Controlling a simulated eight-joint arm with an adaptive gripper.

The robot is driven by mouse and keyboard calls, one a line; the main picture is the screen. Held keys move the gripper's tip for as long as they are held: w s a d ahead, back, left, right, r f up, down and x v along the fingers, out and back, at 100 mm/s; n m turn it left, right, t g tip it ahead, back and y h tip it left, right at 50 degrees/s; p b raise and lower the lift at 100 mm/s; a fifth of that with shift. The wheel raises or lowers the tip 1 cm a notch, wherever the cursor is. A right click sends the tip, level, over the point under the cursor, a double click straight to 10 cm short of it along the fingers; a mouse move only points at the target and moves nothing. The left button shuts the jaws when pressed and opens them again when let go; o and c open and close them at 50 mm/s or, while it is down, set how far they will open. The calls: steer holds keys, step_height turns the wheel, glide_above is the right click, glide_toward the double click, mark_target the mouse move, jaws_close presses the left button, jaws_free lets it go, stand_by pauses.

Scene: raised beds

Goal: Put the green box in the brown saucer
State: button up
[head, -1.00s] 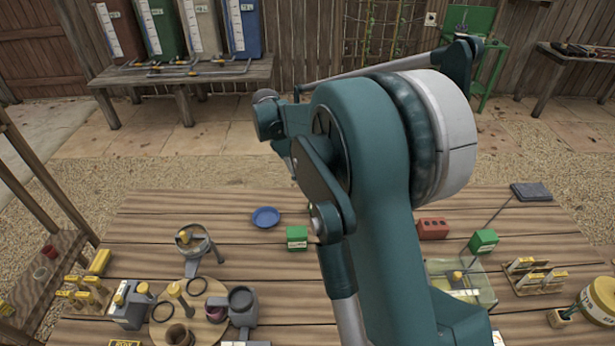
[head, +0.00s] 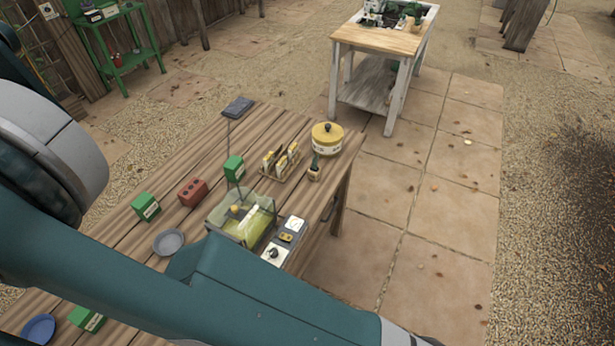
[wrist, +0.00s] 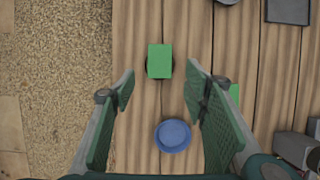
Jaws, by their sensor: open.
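In the wrist view a green box (wrist: 159,61) stands ahead of my gripper (wrist: 160,88), between the lines of the two fingers. My gripper is open and empty, its fingers apart from the box. No brown saucer shows clearly. Another green box (wrist: 234,94) is partly hidden behind the right finger. In the head view green boxes stand at the far edge (head: 145,206), beside the tub (head: 233,168) and near the blue saucer (head: 86,318).
A blue saucer (wrist: 172,135) lies below the box in the wrist view. In the head view a grey saucer (head: 168,242), a red brick (head: 193,192), a clear tub (head: 228,222) and a yellow pot (head: 327,138) stand on the table. My arm hides much of the table.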

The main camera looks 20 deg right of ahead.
steer(key=w+d+r+m+y, duration=0.1)
steer(key=w+d+r+m, duration=0.35)
steer(key=d, duration=0.65)
steer(key=w+d+r+m, duration=0.1)
steer(key=w+d+r, duration=0.4)
steer(key=d+r, duration=0.45)
steer(key=d+r+m+y, duration=0.1)
steer(key=d+r+m, duration=0.25)
steer(key=d, duration=0.95)
steer(key=d+r+m+y, duration=0.1)
steer(key=d+r+m, duration=0.25)
steer(key=d, duration=0.95)
steer(key=s+d+r+m+t, duration=0.1)
steer(key=s+d+m, duration=0.3)
steer(key=d, duration=0.6)
steer(key=s+d+r+m+t, duration=0.15)
steer(key=s+d, duration=0.35)
steer(key=d, duration=0.5)
steer(key=s+d+f+m, duration=0.3)
steer(key=s+d+m, duration=0.1)
steer(key=s+d, duration=0.3)
steer(key=s+d+f+m+t, duration=0.1)
steer(key=s+d+f+m, duration=0.2)
steer(key=s+d+m, duration=0.2)
steer(key=shift+s+d+f, duration=0.4)
steer(key=shift+s+d, duration=0.8)
